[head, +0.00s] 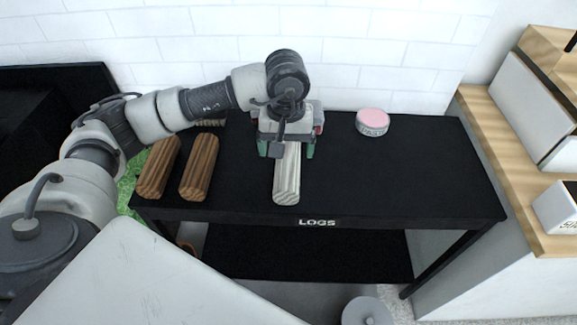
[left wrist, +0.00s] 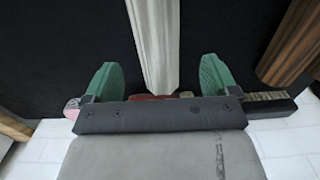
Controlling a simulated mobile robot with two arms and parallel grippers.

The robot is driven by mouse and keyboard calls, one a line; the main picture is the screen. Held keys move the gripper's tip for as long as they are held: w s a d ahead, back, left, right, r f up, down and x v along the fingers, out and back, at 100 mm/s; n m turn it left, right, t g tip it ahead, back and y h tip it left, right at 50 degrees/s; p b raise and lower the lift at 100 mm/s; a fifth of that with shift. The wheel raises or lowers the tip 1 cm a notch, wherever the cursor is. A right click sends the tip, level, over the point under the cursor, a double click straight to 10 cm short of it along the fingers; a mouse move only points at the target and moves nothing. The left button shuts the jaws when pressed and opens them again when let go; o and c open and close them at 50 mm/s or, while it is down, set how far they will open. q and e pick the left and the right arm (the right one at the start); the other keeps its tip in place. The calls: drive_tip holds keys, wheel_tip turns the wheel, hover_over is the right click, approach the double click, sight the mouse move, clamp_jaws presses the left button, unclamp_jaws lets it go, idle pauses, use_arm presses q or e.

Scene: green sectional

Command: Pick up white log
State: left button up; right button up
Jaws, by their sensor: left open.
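The white log (head: 287,178) lies on the black table marked LOGS, its near end close to the front edge. My left gripper (head: 286,150) is over the log's far part, pointing down at it. In the left wrist view the log (left wrist: 155,45) runs between the two green fingers of the gripper (left wrist: 158,78). The fingers stand apart, one on each side, with a gap to the log on both sides. The far end of the log is hidden by the gripper. My right gripper is not in view.
Two brown logs (head: 159,166) (head: 199,166) lie on the table (head: 400,180) to the left. A round pink-topped tin (head: 372,122) stands at the back right. The table's right part is clear. A white brick wall (head: 330,50) is behind, a wood-topped counter (head: 505,150) at right.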

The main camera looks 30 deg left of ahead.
sight(288, 159)
use_arm(q)
wheel_tip(288, 159, down, 2)
drive_tip(key=shift+f, duration=0.25)
drive_tip(key=f, duration=0.5)
drive_tip(key=shift+w, duration=0.3)
drive_tip(key=shift+f, duration=0.1)
drive_tip(key=c, duration=1.2)
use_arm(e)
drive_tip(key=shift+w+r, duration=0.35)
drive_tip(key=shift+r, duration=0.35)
